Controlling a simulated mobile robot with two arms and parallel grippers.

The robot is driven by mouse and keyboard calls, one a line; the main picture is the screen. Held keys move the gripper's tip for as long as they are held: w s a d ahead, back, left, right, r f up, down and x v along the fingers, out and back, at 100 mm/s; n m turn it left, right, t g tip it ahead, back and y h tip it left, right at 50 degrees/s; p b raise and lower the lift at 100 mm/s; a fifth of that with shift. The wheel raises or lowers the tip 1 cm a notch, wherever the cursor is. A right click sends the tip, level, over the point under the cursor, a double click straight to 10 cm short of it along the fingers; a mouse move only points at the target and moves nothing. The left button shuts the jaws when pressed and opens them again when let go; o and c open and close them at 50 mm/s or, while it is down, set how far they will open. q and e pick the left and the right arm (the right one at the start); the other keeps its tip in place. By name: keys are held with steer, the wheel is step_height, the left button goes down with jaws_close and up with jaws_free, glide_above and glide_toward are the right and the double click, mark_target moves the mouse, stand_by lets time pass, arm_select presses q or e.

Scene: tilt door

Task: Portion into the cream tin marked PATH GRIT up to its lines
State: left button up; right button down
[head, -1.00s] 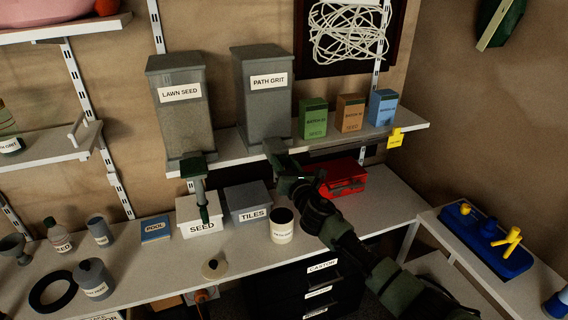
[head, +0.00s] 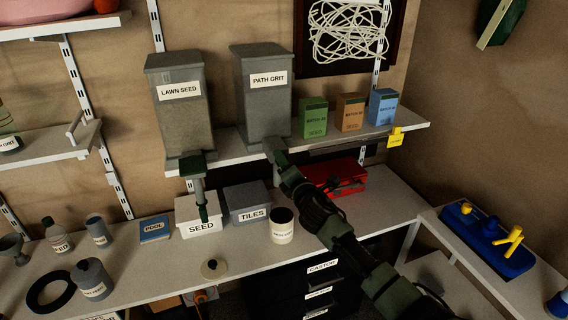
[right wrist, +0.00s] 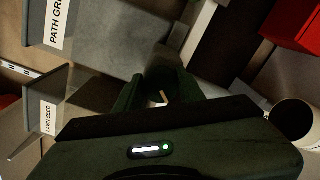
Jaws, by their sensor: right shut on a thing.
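The cream tin (head: 282,228) stands upright and open on the bench, below the grey PATH GRIT hopper (head: 264,103) on the shelf. Its label is too small to read in the head view. The tin also shows at the right of the right wrist view (right wrist: 309,137); its inside is dark, and I cannot tell its fill level or lines. My right gripper (head: 287,171) is at the hopper's bottom outlet, shut on a dark green lever (right wrist: 161,82) there, above the tin. The fingers hide part of the lever. No falling grit is discernible. My left gripper is not in view.
A LAWN SEED hopper (head: 183,115) with its own hanging lever (head: 202,203) is at left. SEED (head: 200,228) and TILES (head: 248,214) boxes, a red case (head: 343,176) and a round lid (head: 213,268) lie around the tin. Several small cartons stand on the shelf.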

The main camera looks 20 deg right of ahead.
steer(key=m, duration=0.4)
steer(key=shift+f+m, duration=0.1)
steer(key=shift+m, duration=0.3)
steer(key=shift+m+b, duration=0.4)
steer(key=shift+m, duration=1.9)
steer(key=c, duration=0.9)
jaws_free()
steer(key=shift+s, duration=0.1)
steer(key=s+b, duration=0.1)
steer(key=s, duration=0.6)
steer(key=shift+s+d, duration=0.15)
steer(key=shift+s, duration=0.2)
